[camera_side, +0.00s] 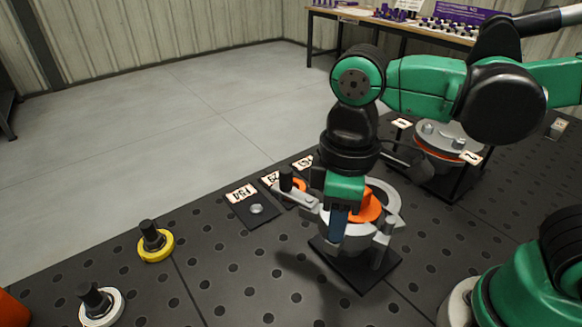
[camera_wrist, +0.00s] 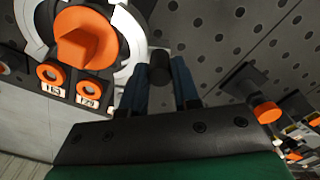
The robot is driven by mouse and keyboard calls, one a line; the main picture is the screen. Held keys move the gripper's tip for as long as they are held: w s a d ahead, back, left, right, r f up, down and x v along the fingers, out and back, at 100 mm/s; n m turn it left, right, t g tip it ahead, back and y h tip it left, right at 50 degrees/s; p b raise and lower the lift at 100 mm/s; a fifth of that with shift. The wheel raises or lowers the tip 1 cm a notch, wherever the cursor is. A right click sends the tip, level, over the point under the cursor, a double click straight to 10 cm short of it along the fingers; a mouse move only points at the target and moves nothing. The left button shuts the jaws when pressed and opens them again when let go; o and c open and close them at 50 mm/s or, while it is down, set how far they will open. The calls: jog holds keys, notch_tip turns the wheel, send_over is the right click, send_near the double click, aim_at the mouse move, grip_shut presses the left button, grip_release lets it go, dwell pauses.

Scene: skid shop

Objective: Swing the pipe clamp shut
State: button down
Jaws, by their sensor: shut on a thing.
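The pipe clamp (camera_side: 392,205) is a pale grey ring on a black base plate in the side view, around a part with an orange top (camera_side: 368,206). The ring and orange top also show at the upper left of the wrist view (camera_wrist: 88,38). My gripper (camera_side: 338,228) points down at the clamp's near side. In the wrist view its blue fingers (camera_wrist: 160,80) are shut on a black knob (camera_wrist: 159,66). My gripper hides the clamp's front, so I cannot tell how far the ring is closed.
Number tags (camera_side: 241,193) lie left of the clamp. A yellow-ringed post (camera_side: 155,242) and a white-ringed post (camera_side: 100,303) stand at the front left. A round flanged fixture (camera_side: 450,140) stands behind right.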

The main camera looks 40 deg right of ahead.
jog(key=shift+w+d, duration=0.2)
jog(key=shift+w, duration=0.15)
jog(key=shift+w+d, duration=0.45)
jog(key=shift+w, duration=0.25)
jog(key=shift+w+d, duration=0.15)
jog(key=shift+w, duration=0.05)
jog(key=shift+c, duration=1.6)
grip_release()
